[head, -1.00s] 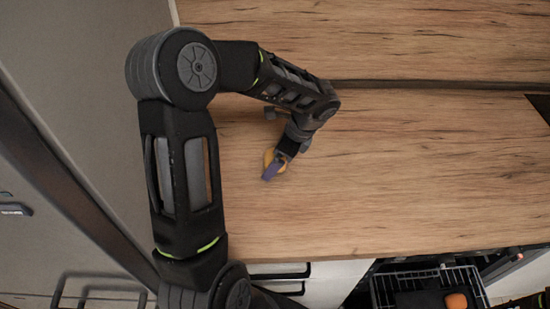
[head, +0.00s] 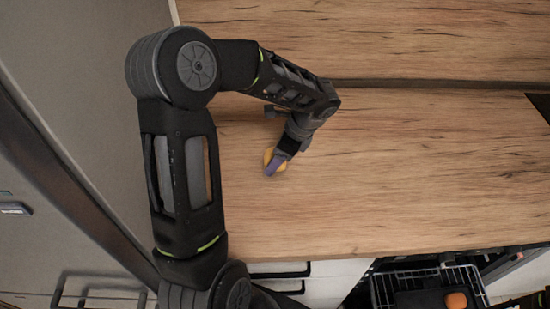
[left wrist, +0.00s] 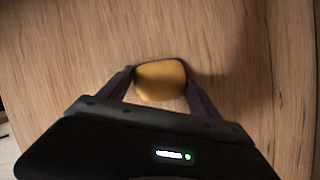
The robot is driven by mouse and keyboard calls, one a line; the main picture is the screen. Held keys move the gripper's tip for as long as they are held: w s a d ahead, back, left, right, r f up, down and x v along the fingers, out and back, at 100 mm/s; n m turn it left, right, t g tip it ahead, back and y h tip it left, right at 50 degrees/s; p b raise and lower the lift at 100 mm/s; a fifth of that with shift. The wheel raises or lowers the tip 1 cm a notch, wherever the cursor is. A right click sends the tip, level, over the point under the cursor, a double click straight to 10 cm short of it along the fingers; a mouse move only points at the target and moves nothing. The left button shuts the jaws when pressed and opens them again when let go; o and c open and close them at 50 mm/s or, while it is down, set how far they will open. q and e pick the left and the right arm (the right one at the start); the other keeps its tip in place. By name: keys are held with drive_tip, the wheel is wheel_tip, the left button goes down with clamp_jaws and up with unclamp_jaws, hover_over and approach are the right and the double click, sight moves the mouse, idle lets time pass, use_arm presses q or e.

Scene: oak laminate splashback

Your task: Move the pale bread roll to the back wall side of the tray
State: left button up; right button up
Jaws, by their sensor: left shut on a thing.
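A rounded golden-yellow thing, which I take for the bread roll (head: 268,156), is at the wooden counter, left of its middle. It also shows in the left wrist view (left wrist: 160,80), between the two dark purple fingers. My left gripper (head: 275,167) is shut on it and partly covers it in the head view. I cannot tell whether the roll touches the counter or is a little above it. I can make out no tray on the counter. My right gripper is not in view.
The oak splashback (head: 380,40) rises behind the counter (head: 420,170). A grey panel (head: 80,70) stands at the left.

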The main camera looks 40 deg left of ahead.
use_arm(q)
drive_tip(key=c, duration=0.5)
drive_tip(key=shift+r, duration=0.1)
drive_tip(key=shift+c, duration=0.2)
wheel_tip(320, 180, up, 10)
drive_tip(key=shift+f+b, duration=0.1)
drive_tip(key=shift+b, duration=0.6)
